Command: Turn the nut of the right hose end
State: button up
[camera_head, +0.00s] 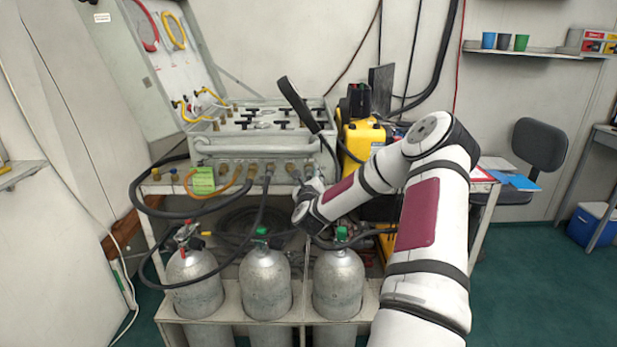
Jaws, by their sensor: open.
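The grey air panel (208,146) stands on a bench with a row of brass fittings along its front. Hose ends, orange and black, hang from these fittings; a black hose end (267,180) shows near the middle. The fittings to its right (289,168) are close to my gripper, and I cannot make out a separate nut there. My gripper (306,179) is at the right part of the panel front, small and mostly hidden by my white wrist. It is open; its fingers are hard to make out, and I cannot tell if they touch or surround a nut.
Several grey cylinders (265,284) stand in a rack below, with black hoses looping in front of the bench. A yellow case (363,138) stands right of the panel. The green floor (540,285) is open at the right, near a dark chair (541,144).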

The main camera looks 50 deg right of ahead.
jog(key=shift+w+d, duration=0.3)
jog(key=shift+d, duration=0.05)
grip_shut()
